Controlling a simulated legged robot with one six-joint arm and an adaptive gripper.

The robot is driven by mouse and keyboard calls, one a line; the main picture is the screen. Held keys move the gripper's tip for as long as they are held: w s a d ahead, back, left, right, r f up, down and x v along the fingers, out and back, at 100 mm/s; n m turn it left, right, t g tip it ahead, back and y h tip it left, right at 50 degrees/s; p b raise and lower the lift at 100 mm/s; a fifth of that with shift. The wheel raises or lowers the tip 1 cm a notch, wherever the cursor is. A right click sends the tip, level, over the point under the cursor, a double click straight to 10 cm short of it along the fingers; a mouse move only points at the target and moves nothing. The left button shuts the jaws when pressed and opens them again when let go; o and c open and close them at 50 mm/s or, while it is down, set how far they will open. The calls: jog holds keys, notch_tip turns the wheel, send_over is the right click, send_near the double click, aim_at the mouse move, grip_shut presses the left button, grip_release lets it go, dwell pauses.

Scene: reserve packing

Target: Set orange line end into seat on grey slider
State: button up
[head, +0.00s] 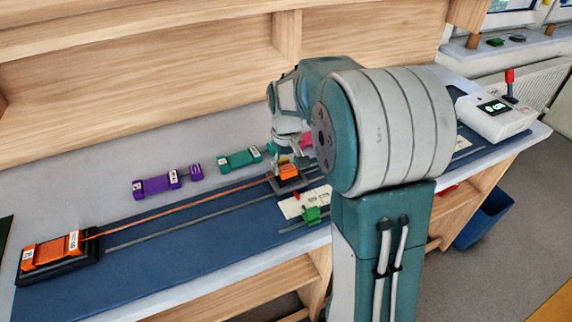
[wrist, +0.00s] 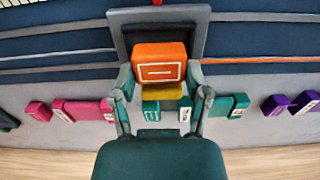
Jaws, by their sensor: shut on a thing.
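The orange line end (head: 289,171) is a small orange block with a white-marked face; it also shows in the wrist view (wrist: 160,70). My gripper (head: 287,161) is shut on it, with one finger on each side in the wrist view (wrist: 160,88). The grey slider (head: 291,186) is a dark grey square holder right under or around the block; its rim frames the block in the wrist view (wrist: 199,28). I cannot tell whether the block rests in the seat or hovers just above. The orange line (head: 180,209) runs left, looking straight, to an orange block (head: 50,252) on a dark base.
The blue mat (head: 160,262) has long grey rails. Purple (head: 157,185), teal (head: 240,159) and pink (wrist: 82,110) blocks lie behind it. A cream plate (head: 291,208) and a green piece (head: 311,215) sit in front of the slider. A white device (head: 492,120) stands far right.

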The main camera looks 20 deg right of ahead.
jog(key=shift+f, duration=0.6)
dwell(0.3)
jog(key=o, duration=1.1)
notch_tip(320, 180, up, 10)
jog(key=shift+r, duration=0.25)
jog(key=s+a+r+t, duration=0.1)
jog(key=s+a+r, duration=0.15)
jog(key=s, duration=0.25)
jog(key=s+a+r+t, duration=0.2)
jog(key=s+a, duration=0.1)
jog(key=s, duration=0.3)
jog(key=s+a+f+t, duration=0.2)
jog(key=s+a+f, duration=0.1)
jog(key=s, duration=0.8)
jog(key=shift+a+t, duration=0.3)
jog(key=shift+a, duration=0.15)
